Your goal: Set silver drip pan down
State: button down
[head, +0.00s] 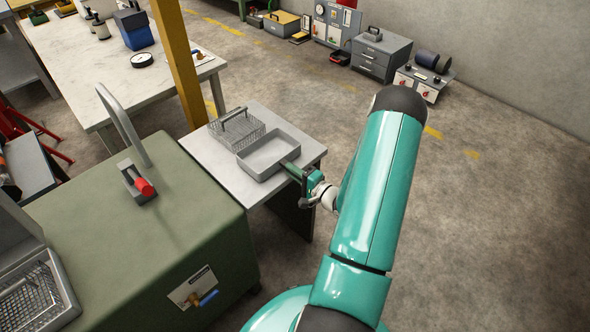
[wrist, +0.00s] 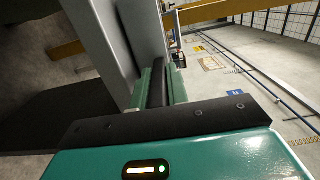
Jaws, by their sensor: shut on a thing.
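The silver drip pan (head: 266,157) is a shallow grey rectangular tray. It sits level at the small side table's light top (head: 208,155); whether its underside touches the top or is just above it, I cannot tell. My gripper (head: 293,170) is shut on the pan's near right wall, from the table's right edge. In the wrist view, the fingers (wrist: 160,88) close at the pan's grey wall (wrist: 145,38), and the picture is rolled sideways. The pan's interior looks empty in the head view.
A wire basket (head: 236,131) with a handle stands close behind the pan. A green machine (head: 150,235) with an upright curved handle is at the left. A yellow post (head: 180,62) rises behind the table. A long workbench (head: 85,50) lies beyond.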

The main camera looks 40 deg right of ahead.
jog(key=shift+f, duration=0.2)
jog(key=c, duration=1.4)
grip_release()
jog(key=shift+o, duration=0.2)
